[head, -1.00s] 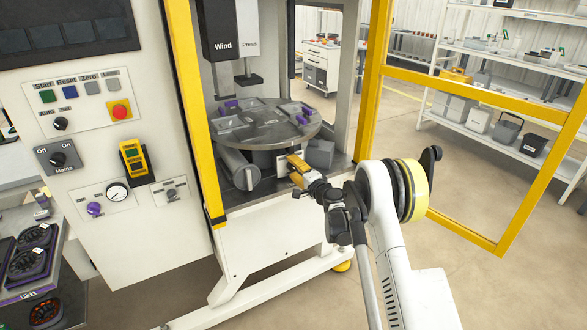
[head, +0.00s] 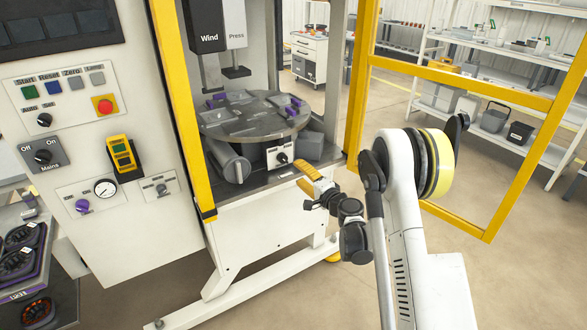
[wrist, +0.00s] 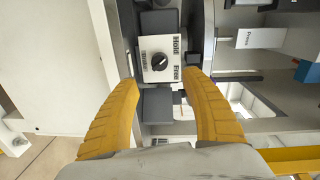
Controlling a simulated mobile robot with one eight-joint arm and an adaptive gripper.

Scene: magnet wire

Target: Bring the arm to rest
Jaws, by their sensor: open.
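My gripper (head: 306,178) has yellow fingers and is in front of the machine's lower opening, at the front edge of its deck. In the wrist view my gripper (wrist: 162,105) is open, with nothing between its fingers. Beyond the fingertips is a white switch box (wrist: 160,58) with a black knob, labelled Hold and Free. The switch box also shows in the head view (head: 281,154), under the round table, apart from the fingers. My white arm reaches in from the lower right.
The round turntable (head: 250,118) carries purple parts beneath the Wind and Press heads. A yellow door frame (head: 455,77) stands open at the right, close to my arm. A yellow post (head: 182,110) borders the opening at the left. Floor at the lower right is clear.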

